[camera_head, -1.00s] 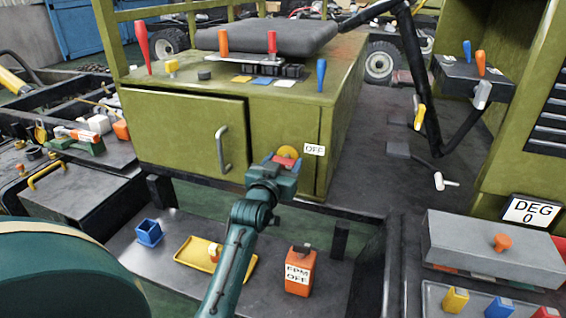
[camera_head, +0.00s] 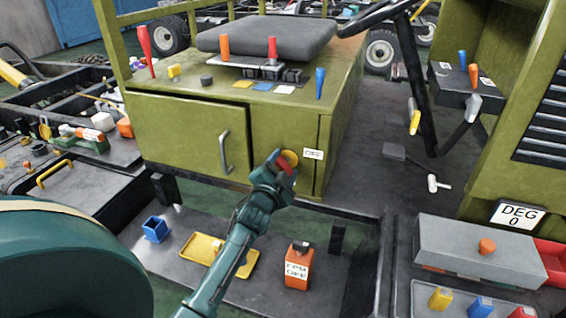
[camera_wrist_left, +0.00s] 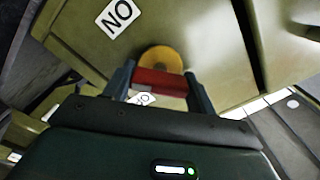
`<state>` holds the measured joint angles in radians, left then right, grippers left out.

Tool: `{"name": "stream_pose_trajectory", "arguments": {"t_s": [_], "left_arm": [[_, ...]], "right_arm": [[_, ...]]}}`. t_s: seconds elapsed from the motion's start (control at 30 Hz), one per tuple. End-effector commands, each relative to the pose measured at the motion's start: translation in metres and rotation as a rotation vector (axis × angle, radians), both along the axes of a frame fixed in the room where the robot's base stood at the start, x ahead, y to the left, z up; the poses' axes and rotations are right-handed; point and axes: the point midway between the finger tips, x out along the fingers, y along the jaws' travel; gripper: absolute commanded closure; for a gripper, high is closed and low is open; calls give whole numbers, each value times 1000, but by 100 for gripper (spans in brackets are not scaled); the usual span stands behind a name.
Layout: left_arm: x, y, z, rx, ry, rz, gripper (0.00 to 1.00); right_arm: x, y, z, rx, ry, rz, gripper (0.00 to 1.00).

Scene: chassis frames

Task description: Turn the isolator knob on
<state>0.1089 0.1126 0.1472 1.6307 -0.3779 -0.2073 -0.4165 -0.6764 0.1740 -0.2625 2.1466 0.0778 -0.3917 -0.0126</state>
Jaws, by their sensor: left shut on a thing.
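The isolator knob has a yellow round plate (camera_head: 291,157) and a red bar handle (camera_head: 285,167). My left gripper (camera_head: 281,165) is at the knob. In the left wrist view, its two fingers (camera_wrist_left: 160,88) stand on either side of the red handle (camera_wrist_left: 160,81), shut on it, with the yellow plate (camera_wrist_left: 161,59) behind. An ON label (camera_wrist_left: 117,17) shows upside down there; a smaller label (camera_wrist_left: 141,98) is partly hidden. My right gripper is not in view.
A cabinet door handle (camera_head: 225,150) is left of the knob. Below stand a blue cup (camera_head: 155,229), a yellow tray (camera_head: 193,246) and an orange canister (camera_head: 298,271). A grey box with an orange knob (camera_head: 487,247) is at the right.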

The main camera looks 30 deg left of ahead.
Motion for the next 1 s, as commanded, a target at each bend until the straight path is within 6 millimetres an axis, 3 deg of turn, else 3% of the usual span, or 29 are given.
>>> {"name": "stream_pose_trajectory", "arguments": {"t_s": [0.6, 1.0], "left_arm": [[1, 0, 3, 522, 119, 0, 66], [1, 0, 3, 671, 155, 1, 66]], "right_arm": [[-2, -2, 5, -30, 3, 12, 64], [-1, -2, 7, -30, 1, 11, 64]]}}
